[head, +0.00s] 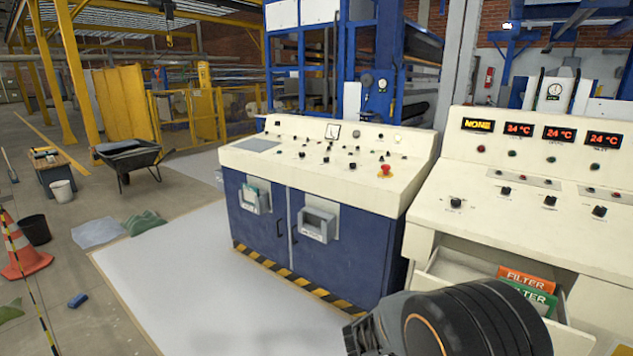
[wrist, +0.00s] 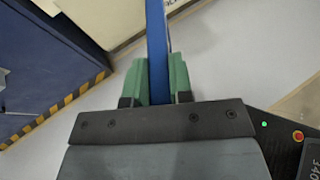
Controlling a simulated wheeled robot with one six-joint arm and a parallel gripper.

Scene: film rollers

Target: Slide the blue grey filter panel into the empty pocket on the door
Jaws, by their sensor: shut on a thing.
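The blue filter panel (wrist: 156,35) shows edge-on in the wrist view as a narrow blue strip. My gripper (wrist: 158,78) is shut on it, with a green finger on each side. In the head view only my dark arm shows at the bottom right; the fingers and panel are not visible there. The blue cabinet doors carry two grey pockets. The right pocket (head: 318,224) looks empty, with a label below its opening. The left pocket (head: 256,198) has a pale greenish thing in it. No pocket is seen near the panel in the wrist view.
An open drawer (head: 470,283) under the right console holds an orange filter panel (head: 526,279) and a green one (head: 530,298). The white floor (head: 200,290) before the cabinet is clear. A wheelbarrow (head: 130,157) and a traffic cone (head: 22,250) stand at left.

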